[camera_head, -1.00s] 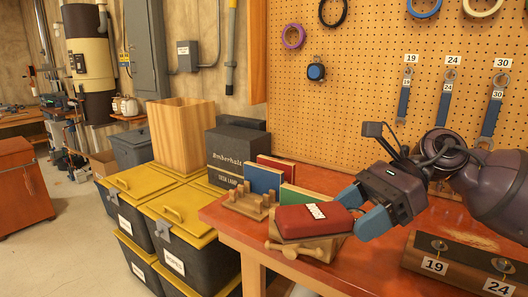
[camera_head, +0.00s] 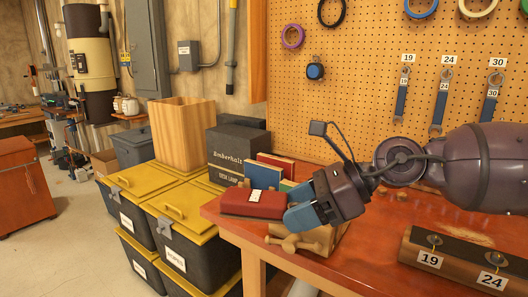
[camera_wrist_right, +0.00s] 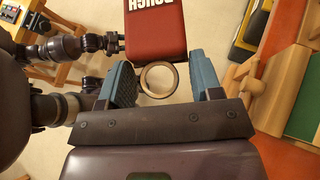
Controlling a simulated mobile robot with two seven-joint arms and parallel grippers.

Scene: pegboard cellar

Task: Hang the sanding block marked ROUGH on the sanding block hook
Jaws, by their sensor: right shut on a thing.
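The red sanding block (camera_head: 240,206) with a white label is held at the left end of the workbench, in front of the upright books. In the right wrist view the same block (camera_wrist_right: 156,32) reads ROUGH, partly cut off by the top edge. A round ring (camera_wrist_right: 158,79) at its near end lies between the blue fingers. My right gripper (camera_head: 291,212) is shut on the block's near end; it also shows in the right wrist view (camera_wrist_right: 165,85). I cannot pick out the sanding block hook on the pegboard (camera_head: 370,100).
A wooden clamp-like block (camera_head: 312,241) sits at the bench's front edge, below the gripper. A wooden rack marked 19 and 24 (camera_head: 462,262) lies front right. Wrenches (camera_head: 440,103) and tape rolls hang on the pegboard. Yellow-lidded bins (camera_head: 180,223) stand left of the bench.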

